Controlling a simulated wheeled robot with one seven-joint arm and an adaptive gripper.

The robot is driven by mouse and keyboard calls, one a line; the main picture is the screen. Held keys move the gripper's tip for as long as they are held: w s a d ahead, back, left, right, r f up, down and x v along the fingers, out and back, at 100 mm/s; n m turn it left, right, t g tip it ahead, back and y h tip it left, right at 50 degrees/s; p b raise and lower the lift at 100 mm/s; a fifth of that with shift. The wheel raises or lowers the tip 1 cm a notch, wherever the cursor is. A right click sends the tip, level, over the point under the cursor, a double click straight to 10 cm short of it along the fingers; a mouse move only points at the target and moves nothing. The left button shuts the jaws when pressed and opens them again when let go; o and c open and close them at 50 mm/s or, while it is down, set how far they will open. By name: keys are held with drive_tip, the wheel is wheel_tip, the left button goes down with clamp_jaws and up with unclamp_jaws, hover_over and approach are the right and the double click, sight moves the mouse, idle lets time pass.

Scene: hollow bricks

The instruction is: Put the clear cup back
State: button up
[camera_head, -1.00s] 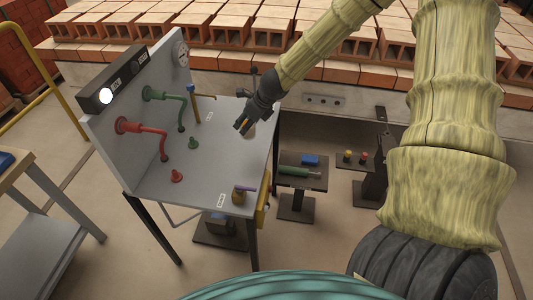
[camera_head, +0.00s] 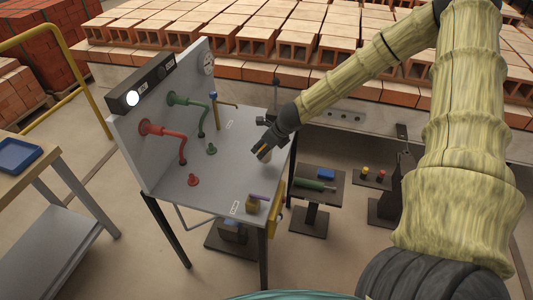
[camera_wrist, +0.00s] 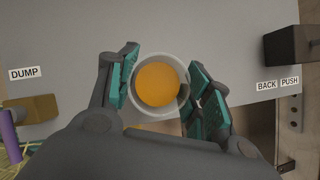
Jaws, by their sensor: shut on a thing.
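The clear cup (camera_wrist: 160,86) is seen from above in the wrist view, a round pale rim around orange contents. The two teal-padded fingers of my gripper (camera_wrist: 165,90) are shut on it from either side. In the head view my gripper (camera_head: 264,151) is over the right part of the grey bench top (camera_head: 205,190). The cup is small there and mostly hidden by the fingers. I cannot tell whether its base touches the bench.
Red (camera_head: 165,140) and green (camera_head: 193,106) spouts stick out from the bench's back panel. A yellowish block with a purple bar (camera_head: 253,204) sits near the front edge, by the DUMP label (camera_wrist: 25,73).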

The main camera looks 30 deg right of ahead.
drive_tip(key=shift+s+a+f, duration=0.1)
drive_tip(key=shift+a+f, duration=0.05)
drive_tip(key=shift+f, duration=0.45)
drive_tip(key=shift+d+f, duration=0.2)
drive_tip(key=shift+f, duration=1.05)
drive_tip(key=shift+a+r, duration=0.1)
drive_tip(key=shift+a, duration=0.05)
drive_tip(key=shift+f, duration=0.2)
drive_tip(key=o, duration=1.2)
